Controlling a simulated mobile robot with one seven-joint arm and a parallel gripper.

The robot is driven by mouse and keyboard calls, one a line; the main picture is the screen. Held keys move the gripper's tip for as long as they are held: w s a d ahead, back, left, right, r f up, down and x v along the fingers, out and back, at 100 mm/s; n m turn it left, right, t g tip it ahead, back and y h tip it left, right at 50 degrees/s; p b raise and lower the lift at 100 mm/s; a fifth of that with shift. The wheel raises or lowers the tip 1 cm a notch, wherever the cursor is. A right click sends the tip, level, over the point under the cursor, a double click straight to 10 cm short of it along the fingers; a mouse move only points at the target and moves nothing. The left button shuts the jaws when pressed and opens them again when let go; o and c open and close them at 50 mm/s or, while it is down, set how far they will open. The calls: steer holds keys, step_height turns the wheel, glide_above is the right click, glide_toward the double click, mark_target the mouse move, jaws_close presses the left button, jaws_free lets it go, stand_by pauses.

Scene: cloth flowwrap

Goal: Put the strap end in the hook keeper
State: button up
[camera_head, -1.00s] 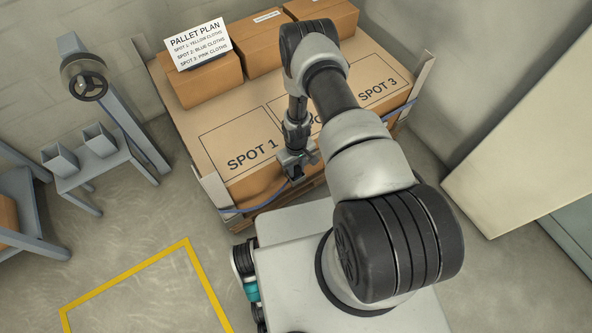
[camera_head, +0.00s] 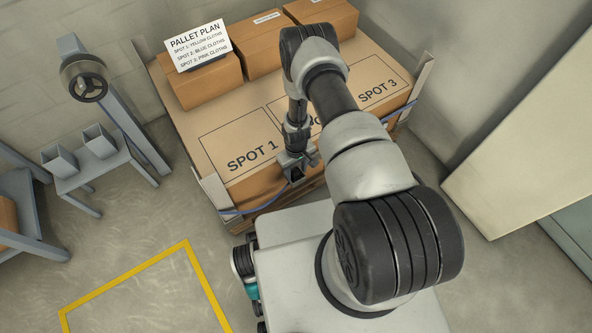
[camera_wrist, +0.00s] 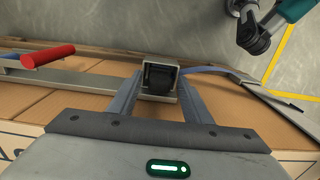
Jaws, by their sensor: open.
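In the wrist view a grey square-framed piece (camera_wrist: 146,84), which looks like the hook keeper, stands at the edge of the load with a dark block inside it. My gripper (camera_wrist: 160,92) is open, with one finger on each side of this piece; I cannot tell whether the fingers touch it. A blue strap (camera_wrist: 205,71) runs off to the right from beside it. In the head view my gripper (camera_head: 293,172) hangs at the front side of the pallet load, and the blue strap (camera_head: 237,212) runs along the front left corner. I cannot make out the loose strap end.
A red handle (camera_wrist: 48,56) sticks out beside a grey bar on the left of the wrist view. The boxed load (camera_head: 195,125) has marked spots, with boxes and a sign (camera_head: 198,45) behind. A grey stand with a reel (camera_head: 84,77) is at left.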

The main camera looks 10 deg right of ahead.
steer(key=w+r+t+p, duration=0.1)
steer(key=w+r, duration=0.2)
steer(key=r, duration=1.2)
steer(key=w+r+p, duration=0.1)
steer(key=w+r, duration=0.2)
steer(key=r, duration=1.2)
step_height(320, 180, up, 31)
steer(key=m+t, duration=0.2)
steer(key=t, duration=0.1)
glide_above(296, 171)
steer(key=s, duration=0.3)
steer(key=s+r, duration=0.4)
steer(key=s, duration=0.3)
steer(key=s+r+m+t, duration=0.1)
steer(key=s+r, duration=0.3)
steer(key=s, duration=0.4)
steer(key=shift+s+r+m+t, duration=0.15)
steer(key=shift+r+m+t, duration=0.15)
